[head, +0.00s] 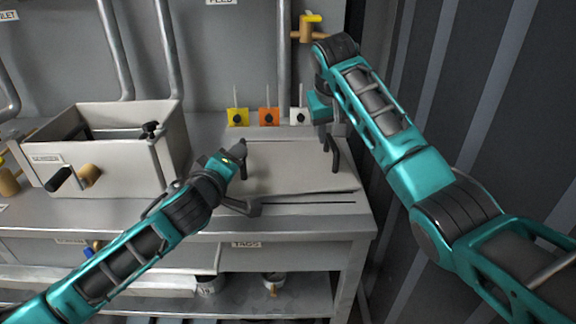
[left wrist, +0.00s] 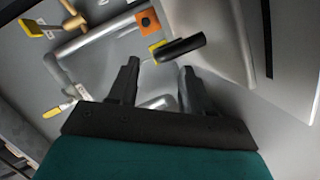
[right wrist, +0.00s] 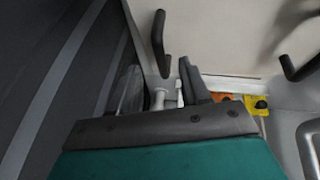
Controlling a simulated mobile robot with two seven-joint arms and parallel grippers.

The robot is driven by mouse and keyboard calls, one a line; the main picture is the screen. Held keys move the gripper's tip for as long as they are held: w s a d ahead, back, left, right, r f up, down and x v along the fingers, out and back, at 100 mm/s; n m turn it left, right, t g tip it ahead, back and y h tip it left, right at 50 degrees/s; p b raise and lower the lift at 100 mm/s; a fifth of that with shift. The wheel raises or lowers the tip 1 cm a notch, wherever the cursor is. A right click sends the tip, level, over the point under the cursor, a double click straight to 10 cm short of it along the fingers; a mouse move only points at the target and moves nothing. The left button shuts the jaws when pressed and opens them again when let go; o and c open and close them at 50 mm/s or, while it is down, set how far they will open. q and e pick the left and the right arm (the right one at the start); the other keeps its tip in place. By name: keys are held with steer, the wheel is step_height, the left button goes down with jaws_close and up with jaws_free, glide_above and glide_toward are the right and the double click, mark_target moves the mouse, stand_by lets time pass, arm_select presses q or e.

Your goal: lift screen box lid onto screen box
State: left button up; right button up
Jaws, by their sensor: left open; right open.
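The screen box lid (head: 290,172) is a flat pale panel lying on the bench, right of the screen box (head: 105,160), a pale open-topped box with a crank. The lid has two black handles; the right wrist view shows one close (right wrist: 161,45) and one farther off (right wrist: 300,66). My left gripper (head: 248,178) is open at the lid's left end. In the left wrist view a black handle (left wrist: 180,50) lies just beyond its fingertips. My right gripper (head: 327,140) is open above the lid's right end, close to a handle. I cannot tell whether either touches a handle.
Yellow (head: 237,117), orange (head: 268,117) and white (head: 299,117) tags stand behind the lid. A pipe with a yellow-handled valve (head: 310,28) runs up the back wall. A dark ribbed wall (head: 480,90) is close on the right. A lower shelf (head: 240,300) holds cans.

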mark_target(333, 145)
arm_select(q)
steer(key=shift+x, duration=3.45)
arm_select(e)
steer(key=shift+x, duration=3.4)
arm_select(q)
steer(key=shift+c, duration=0.3)
arm_select(e)
steer(key=shift+c, duration=0.2)
arm_select(q)
steer(key=shift+s, duration=0.1)
jaws_close()
arm_select(e)
jaws_close()
arm_select(q)
steer(key=shift+s+d+f, duration=0.1)
steer(key=shift+d+f, duration=0.05)
steer(key=shift+f, duration=0.1)
steer(key=shift+r, duration=0.25)
arm_select(e)
steer(key=shift+a+r, duration=0.1)
steer(key=shift+r, duration=0.2)
